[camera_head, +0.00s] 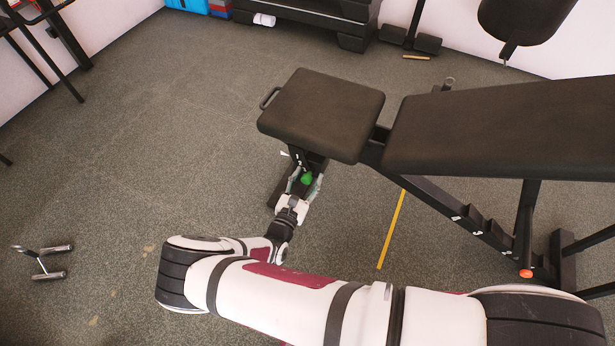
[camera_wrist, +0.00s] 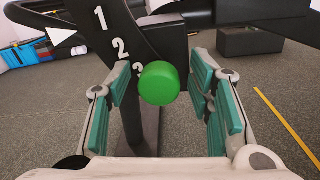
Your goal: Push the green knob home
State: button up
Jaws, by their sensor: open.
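The green knob (camera_wrist: 159,83) is round and sits on the black frame of the weight bench, beside the white numbers 1, 2 and 3. In the head view the knob (camera_head: 306,179) shows small, under the front of the seat pad (camera_head: 322,112). My gripper (camera_wrist: 160,104) is open, with its teal-padded fingers to the left and right of the knob. The knob lies between the fingers, and gaps show on both sides of it. In the head view my gripper (camera_head: 304,186) is under the seat's front edge. How far the knob stands out from the frame, I cannot tell.
The bench's backrest (camera_head: 500,130) is to the right, with an orange knob (camera_head: 526,273) on its frame. A yellow strip (camera_head: 392,228) lies on the floor right of my gripper. A metal handle attachment (camera_head: 42,262) lies at left. The floor between is clear.

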jog(key=v, duration=1.1)
jog(key=shift+s, duration=0.25)
jog(key=shift+a, duration=0.1)
